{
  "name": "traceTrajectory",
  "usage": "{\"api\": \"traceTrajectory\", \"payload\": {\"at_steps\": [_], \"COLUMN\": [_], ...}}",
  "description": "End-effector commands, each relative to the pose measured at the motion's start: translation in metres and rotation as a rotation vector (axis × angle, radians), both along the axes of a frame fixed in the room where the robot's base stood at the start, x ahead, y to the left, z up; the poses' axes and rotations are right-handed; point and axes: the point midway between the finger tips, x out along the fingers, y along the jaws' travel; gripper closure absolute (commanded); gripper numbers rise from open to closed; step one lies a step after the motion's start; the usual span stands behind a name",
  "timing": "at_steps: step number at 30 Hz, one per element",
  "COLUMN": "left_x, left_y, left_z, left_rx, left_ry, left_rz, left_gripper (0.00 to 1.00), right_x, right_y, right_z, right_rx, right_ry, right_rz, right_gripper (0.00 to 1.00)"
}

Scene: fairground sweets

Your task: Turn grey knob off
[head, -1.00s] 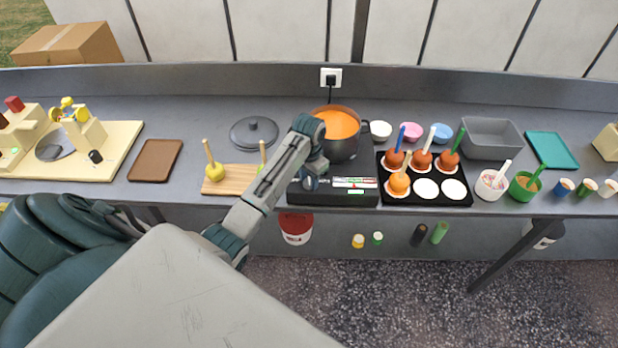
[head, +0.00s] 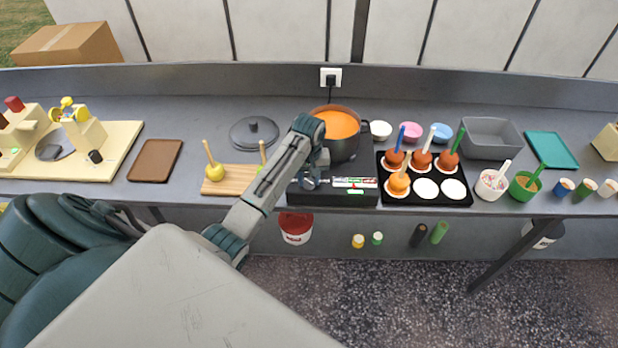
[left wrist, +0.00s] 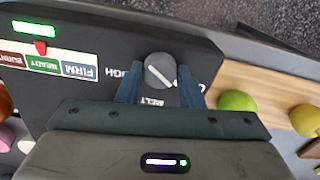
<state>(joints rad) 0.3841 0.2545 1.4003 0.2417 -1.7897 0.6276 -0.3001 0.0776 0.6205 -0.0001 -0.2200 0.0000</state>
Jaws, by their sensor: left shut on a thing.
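The grey knob (left wrist: 160,70) is round with a white pointer line, set on the front of the black cooker (head: 335,197). In the left wrist view the pointer line lies at a slant, and the word MELT is printed beside the knob. My left gripper (left wrist: 160,80) is shut on the knob, one blue finger on each side; it also shows in the head view (head: 311,183), where it hides the knob. A red marker (left wrist: 41,47) stands at READY on the cooker's scale, beside a lit green display (left wrist: 36,28). My right gripper is not in view.
A pot of orange liquid (head: 338,124) stands on the cooker. A wooden board (head: 233,187) with apples on sticks lies left, and a black tray (head: 440,198) of coated apples lies right. A pot lid (head: 254,132) lies behind the board.

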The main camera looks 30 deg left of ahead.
Motion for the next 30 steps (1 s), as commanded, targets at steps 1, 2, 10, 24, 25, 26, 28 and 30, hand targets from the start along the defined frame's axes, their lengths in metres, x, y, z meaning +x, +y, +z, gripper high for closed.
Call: {"api": "traceTrajectory", "payload": {"at_steps": [1,2,10,24,25,26,28,30], "left_x": [0.0004,0.0004,0.0003,0.0003,0.0003,0.0003,0.0003,0.0003], "left_y": [0.0,0.0,0.0001,0.0003,0.0003,0.0003,0.0003,0.0003], "left_z": [0.0002,0.0002,0.0002,0.0002,0.0002,0.0002,0.0002,0.0002], "left_rx": [0.0,0.0,0.001,0.0,0.0,0.0,0.0,0.0], "left_ry": [-0.001,-0.001,-0.001,-0.001,-0.001,-0.001,-0.001,-0.001], "left_rz": [0.036,0.059,0.211,0.289,0.289,0.289,0.289,0.288], "left_gripper": [0.89,0.89,0.89,0.89,0.89,0.89,0.89,0.89], "right_x": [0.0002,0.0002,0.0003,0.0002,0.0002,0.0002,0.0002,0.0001], "right_y": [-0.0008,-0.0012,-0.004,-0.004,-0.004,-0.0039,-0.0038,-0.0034], "right_z": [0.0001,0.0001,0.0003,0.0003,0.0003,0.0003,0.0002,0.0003], "right_rx": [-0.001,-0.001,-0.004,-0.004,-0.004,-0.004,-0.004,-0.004], "right_ry": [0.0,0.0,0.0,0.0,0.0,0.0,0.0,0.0], "right_rz": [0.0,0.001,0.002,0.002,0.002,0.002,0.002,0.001], "right_gripper": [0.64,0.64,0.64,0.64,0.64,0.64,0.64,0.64]}}
